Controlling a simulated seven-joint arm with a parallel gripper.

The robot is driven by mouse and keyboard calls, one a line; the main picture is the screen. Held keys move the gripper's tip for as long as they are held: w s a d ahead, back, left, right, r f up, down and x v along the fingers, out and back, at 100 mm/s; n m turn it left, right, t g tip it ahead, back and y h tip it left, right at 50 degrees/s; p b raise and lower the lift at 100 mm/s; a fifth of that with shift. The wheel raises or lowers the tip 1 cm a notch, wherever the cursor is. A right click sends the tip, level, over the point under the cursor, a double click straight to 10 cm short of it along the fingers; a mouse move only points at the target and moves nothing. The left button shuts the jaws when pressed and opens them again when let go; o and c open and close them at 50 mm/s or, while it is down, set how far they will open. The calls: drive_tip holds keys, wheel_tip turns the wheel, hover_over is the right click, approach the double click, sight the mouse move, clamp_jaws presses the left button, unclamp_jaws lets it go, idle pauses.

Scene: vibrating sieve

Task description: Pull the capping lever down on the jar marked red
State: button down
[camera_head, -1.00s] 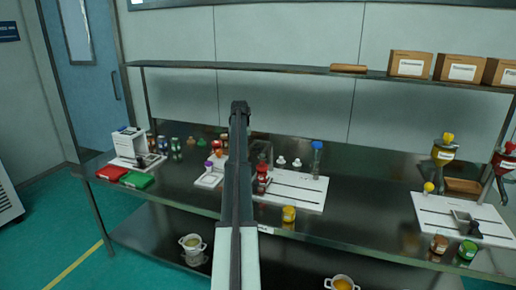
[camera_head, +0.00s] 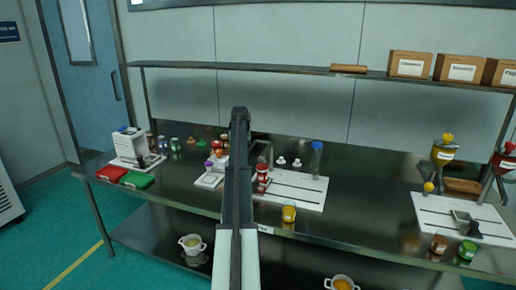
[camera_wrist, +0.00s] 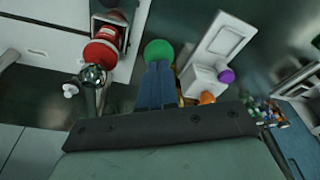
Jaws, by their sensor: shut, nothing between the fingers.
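My gripper (camera_wrist: 157,68) shows in the wrist view as blue fingers pressed together with nothing between them. A green disc (camera_wrist: 158,49) lies just beyond the fingertips; I cannot tell what it belongs to. To the left are red round parts (camera_wrist: 100,54) and a dark shiny ball (camera_wrist: 92,75) on a metal rod, which looks like the lever's knob. The fingers are apart from the ball. In the head view a red-topped jar or press (camera_head: 263,174) stands on a white board (camera_head: 297,190), right of my arm. My arm hides the gripper and part of the station there.
A purple knob (camera_wrist: 226,75) on a white device sits right of the fingers in the wrist view. In the head view a yellow jar (camera_head: 289,213) stands at the table's front edge. A shelf (camera_head: 280,68) spans above.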

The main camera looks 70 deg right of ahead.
drive_tip(key=shift+f, duration=0.15)
drive_tip(key=d+v, duration=0.1)
drive_tip(key=v, duration=0.6)
drive_tip(key=shift+w+r, duration=0.35)
drive_tip(key=shift+r, duration=0.15)
drive_tip(key=shift+d, duration=0.1)
idle(0.8)
